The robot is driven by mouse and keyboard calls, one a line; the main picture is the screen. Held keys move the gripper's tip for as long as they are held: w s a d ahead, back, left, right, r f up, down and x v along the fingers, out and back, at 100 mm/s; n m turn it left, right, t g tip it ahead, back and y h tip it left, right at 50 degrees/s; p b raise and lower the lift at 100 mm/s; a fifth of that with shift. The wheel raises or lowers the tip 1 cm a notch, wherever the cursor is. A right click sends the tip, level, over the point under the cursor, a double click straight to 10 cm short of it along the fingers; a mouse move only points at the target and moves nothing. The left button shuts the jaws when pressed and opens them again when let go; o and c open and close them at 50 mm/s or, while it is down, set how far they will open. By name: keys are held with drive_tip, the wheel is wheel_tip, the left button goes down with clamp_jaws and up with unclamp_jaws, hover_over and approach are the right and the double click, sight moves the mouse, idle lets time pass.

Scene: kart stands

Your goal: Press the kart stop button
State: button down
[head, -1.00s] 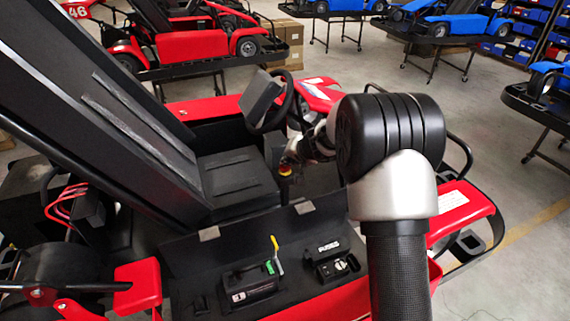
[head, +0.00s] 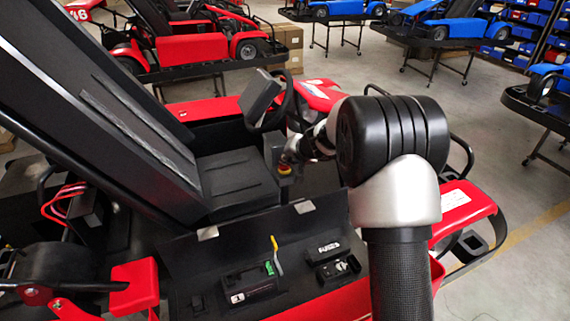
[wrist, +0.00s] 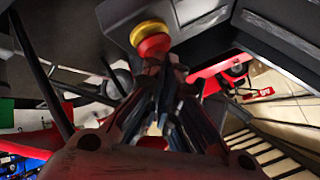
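The kart stop button (head: 285,169) is a small red cap with a yellow collar on a dark box beside the kart seat. In the wrist view the red cap (wrist: 153,46) shows at the upper middle, under a grey housing. My gripper (wrist: 168,68) has its fingers drawn together, with the tips just below the red cap. Whether they touch it cannot be told. In the head view my gripper (head: 292,156) is small, dark and right at the button, partly covering it.
The kart seat (head: 232,178) is left of the button and the steering wheel (head: 272,104) is beyond it. An open side panel with a battery box (head: 250,285) and a fuse box (head: 335,268) lies in front. Other karts stand behind on wheeled stands.

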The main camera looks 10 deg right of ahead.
drive_tip(key=shift+s+a+f, duration=0.1)
drive_tip(key=shift+s+f, duration=0.1)
drive_tip(key=shift+f, duration=0.25)
drive_tip(key=shift+s+a+f, duration=0.1)
drive_tip(key=shift+s+f, duration=0.05)
drive_tip(key=shift+f, duration=0.25)
drive_tip(key=shift+w+r+p, duration=0.15)
drive_tip(key=shift+r+p, duration=0.3)
drive_tip(key=shift+r, duration=0.05)
drive_tip(key=shift+w+r+p, duration=0.15)
drive_tip(key=shift+r+p, duration=0.25)
drive_tip(key=shift+r, duration=0.1)
wheel_tip(320, 180, up, 4)
drive_tip(key=shift+f+p, duration=0.1)
drive_tip(key=shift+p, duration=1.05)
drive_tip(key=shift+w+r, duration=0.15)
drive_tip(key=shift+r, duration=0.1)
drive_tip(key=shift+d, duration=0.1)
